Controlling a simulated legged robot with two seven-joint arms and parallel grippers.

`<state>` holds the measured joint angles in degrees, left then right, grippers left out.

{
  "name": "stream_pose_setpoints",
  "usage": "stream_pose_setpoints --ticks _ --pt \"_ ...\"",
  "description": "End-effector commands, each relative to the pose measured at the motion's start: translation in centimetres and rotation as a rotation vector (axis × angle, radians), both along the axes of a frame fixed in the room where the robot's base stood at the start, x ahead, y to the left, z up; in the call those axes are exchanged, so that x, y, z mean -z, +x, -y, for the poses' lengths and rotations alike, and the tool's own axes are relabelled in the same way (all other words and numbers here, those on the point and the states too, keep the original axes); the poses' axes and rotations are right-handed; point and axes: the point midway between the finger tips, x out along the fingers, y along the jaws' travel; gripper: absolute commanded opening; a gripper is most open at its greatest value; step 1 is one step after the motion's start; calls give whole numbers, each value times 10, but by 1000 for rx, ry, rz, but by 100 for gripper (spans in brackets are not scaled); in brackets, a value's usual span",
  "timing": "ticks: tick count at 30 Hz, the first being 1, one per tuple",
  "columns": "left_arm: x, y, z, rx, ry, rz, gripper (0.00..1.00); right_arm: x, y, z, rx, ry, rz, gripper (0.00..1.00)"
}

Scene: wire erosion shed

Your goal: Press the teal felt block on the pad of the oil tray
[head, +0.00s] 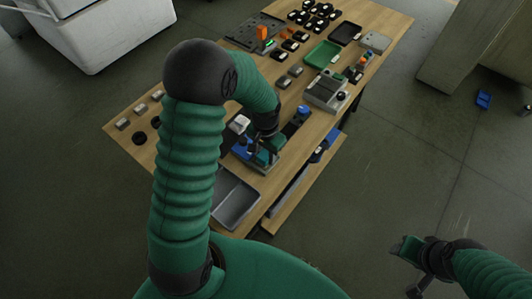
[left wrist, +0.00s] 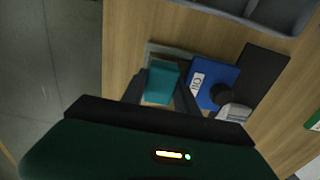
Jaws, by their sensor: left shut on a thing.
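The teal felt block (left wrist: 162,82) sits between the fingers of my left gripper (left wrist: 162,98), which is shut on it. In the head view my left gripper (head: 262,150) points down at the near part of the bench, and its fingers partly hide the block. A grey edge (left wrist: 185,50), seemingly of the oil tray, shows just beyond the block in the left wrist view. A blue piece marked OIL (left wrist: 218,76) lies right beside it. The pad is not clearly visible, and I cannot tell whether the block touches it. My right gripper (head: 425,262) hangs over the floor, away from the bench.
An empty grey bin (head: 235,198) stands at the bench's near edge. A black knob (left wrist: 222,95) and a dark flat plate (left wrist: 259,78) lie right of the block. A green tray (head: 322,54) and several small blocks occupy the far bench (head: 385,22).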

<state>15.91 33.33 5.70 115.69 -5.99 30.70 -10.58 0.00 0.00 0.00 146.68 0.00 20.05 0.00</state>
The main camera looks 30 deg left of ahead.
Motion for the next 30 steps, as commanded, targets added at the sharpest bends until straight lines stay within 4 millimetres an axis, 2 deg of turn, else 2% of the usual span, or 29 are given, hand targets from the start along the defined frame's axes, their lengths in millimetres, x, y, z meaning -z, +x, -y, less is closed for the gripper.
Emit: stream_pose_setpoints --ticks 30 --pt "6 0 0 0 0 -1 4 1 0 0 0 0 0 51"
